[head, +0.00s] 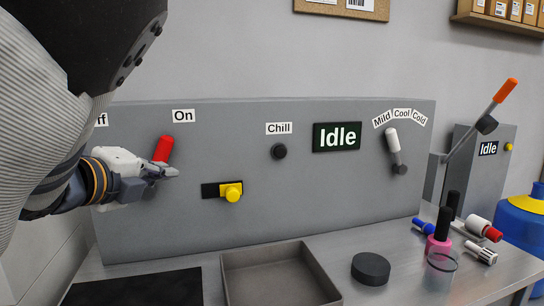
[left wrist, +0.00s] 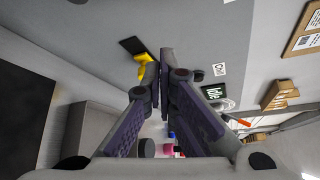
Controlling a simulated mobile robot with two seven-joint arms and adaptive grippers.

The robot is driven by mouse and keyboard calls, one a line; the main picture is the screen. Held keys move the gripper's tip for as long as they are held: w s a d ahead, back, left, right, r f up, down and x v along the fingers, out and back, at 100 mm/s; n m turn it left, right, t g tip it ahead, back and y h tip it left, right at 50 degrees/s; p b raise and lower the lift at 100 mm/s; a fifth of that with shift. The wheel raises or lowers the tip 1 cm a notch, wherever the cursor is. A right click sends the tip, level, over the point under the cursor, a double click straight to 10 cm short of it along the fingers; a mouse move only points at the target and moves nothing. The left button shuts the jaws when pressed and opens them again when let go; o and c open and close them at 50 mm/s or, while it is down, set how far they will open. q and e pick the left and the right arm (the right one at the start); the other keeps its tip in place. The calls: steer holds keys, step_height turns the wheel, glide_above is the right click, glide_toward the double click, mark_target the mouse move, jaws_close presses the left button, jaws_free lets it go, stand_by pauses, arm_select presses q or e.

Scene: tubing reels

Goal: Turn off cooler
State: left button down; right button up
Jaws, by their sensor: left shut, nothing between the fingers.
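The grey cooler panel (head: 330,219) stands on the bench. Its red-handled lever (head: 163,149) leans right, toward the "On" label (head: 183,116). The "Off" label (head: 102,120) at the left is partly covered by my arm. My left gripper (head: 172,172) is shut and empty, in front of the lever's lower part and hiding its base; I cannot tell whether they touch. In the left wrist view the gripper's fingers (left wrist: 165,62) are together, and no red lever shows there. The display (head: 337,137) reads "Idle".
A yellow knob (head: 232,192), a dark "Chill" button (head: 279,151) and a white-handled lever (head: 393,141) are on the panel. A grey tray (head: 233,288), a black puck (head: 370,268) and several small parts lie on the bench. An orange-handled lever (head: 505,90) stands right.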

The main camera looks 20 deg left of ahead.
arm_select(q)
steer(key=b+x, duration=0.2)
steer(key=x, duration=0.8)
steer(key=a, duration=0.1)
steer(key=s+a+r, duration=0.1)
steer(key=a+p, duration=0.1)
steer(key=shift+s+a+r, duration=0.15)
steer(key=shift+a+r, duration=0.05)
steer(key=shift+r, duration=0.1)
arm_select(e)
steer(key=shift+s+f, duration=0.5)
steer(key=shift+s, duration=0.15)
steer(key=shift+s, duration=0.1)
